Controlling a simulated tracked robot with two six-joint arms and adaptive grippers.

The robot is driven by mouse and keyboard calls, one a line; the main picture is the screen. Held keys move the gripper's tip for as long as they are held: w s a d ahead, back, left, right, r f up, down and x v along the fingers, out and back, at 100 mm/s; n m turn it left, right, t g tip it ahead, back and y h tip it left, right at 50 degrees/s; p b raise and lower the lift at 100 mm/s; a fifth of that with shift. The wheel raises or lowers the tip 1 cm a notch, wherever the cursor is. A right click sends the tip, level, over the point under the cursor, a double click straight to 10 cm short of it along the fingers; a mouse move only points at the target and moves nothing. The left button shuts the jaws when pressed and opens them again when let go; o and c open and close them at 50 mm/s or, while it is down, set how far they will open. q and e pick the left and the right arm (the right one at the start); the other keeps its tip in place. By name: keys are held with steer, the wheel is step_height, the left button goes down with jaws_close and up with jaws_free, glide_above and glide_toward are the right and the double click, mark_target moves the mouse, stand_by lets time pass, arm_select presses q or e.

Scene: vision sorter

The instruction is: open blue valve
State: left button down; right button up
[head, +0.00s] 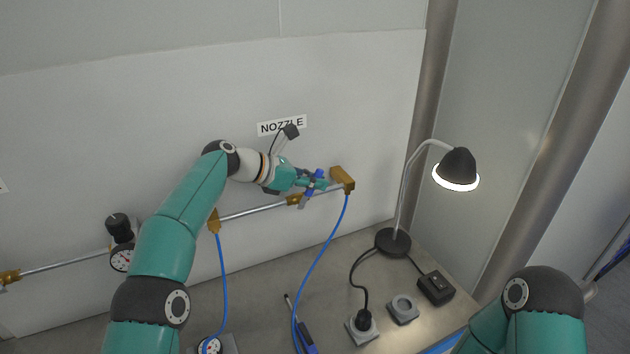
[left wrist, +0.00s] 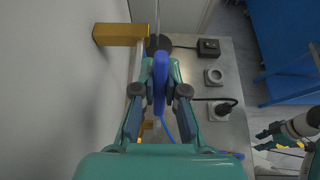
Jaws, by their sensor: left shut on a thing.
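The blue valve handle (head: 317,174) sits on the metal pipe on the wall, below the NOZZLE sign. It also shows upright in the left wrist view (left wrist: 160,78). My left gripper (head: 312,184) reaches it from the left and is shut on the handle. In the left wrist view its two fingers (left wrist: 160,92) stand on either side of the blue handle. The valve body is partly hidden behind the gripper. What looks like my right gripper (left wrist: 268,138) shows small at the lower right of the left wrist view, away from the valve; its jaws are unclear.
A brass block (head: 342,178) ends the pipe (head: 254,210), and a blue hose (head: 324,245) hangs from it. A desk lamp (head: 393,240), black box (head: 436,288) and sockets (head: 403,309) stand on the bench. A gauge with a black knob (head: 120,240) is at the left.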

arm_select(q)
steer(key=shift+w+r, duration=0.1)
steer(key=shift+r, duration=0.05)
steer(key=c, duration=1.2)
jaws_free()
steer(key=v, duration=1.2)
steer(key=shift+f, duration=0.2)
steer(key=shift+a, duration=0.15)
